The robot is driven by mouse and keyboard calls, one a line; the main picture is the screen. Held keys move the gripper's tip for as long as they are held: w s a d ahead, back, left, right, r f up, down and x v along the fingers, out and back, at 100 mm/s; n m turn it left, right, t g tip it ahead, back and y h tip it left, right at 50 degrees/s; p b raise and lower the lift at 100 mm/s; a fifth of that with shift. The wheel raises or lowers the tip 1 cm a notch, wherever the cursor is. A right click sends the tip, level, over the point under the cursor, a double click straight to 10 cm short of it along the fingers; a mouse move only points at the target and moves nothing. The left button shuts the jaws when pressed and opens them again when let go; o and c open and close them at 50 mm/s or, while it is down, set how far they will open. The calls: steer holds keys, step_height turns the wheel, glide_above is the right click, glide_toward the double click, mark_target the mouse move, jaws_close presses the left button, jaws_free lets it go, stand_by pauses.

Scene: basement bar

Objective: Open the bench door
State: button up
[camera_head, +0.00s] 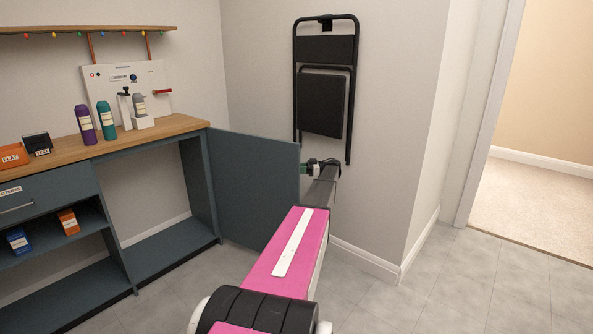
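The bench (160,130) stands at the left, blue-grey with a wooden top. Its door (252,190) is a flat blue-grey panel that stands swung out to the right of the bench, so the compartment beside it (150,195) is open and looks empty. My arm reaches forward from the bottom of the picture. My gripper (308,168) is at the upper right edge of the door, at or very close to it. Its fingers are small and partly hidden, so I cannot tell whether they touch or grip the edge. The door's handle is not visible.
A black folded chair (325,90) hangs on the wall just behind my gripper. A wall corner (402,270) stands right of my arm, with a doorway beyond. Purple (85,125) and teal (106,120) bottles stand on the bench. Grey floor (450,290) is clear at the right.

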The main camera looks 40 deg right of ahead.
steer(key=v, duration=0.8)
steer(key=shift+s+d, duration=0.1)
steer(key=shift+d, duration=0.05)
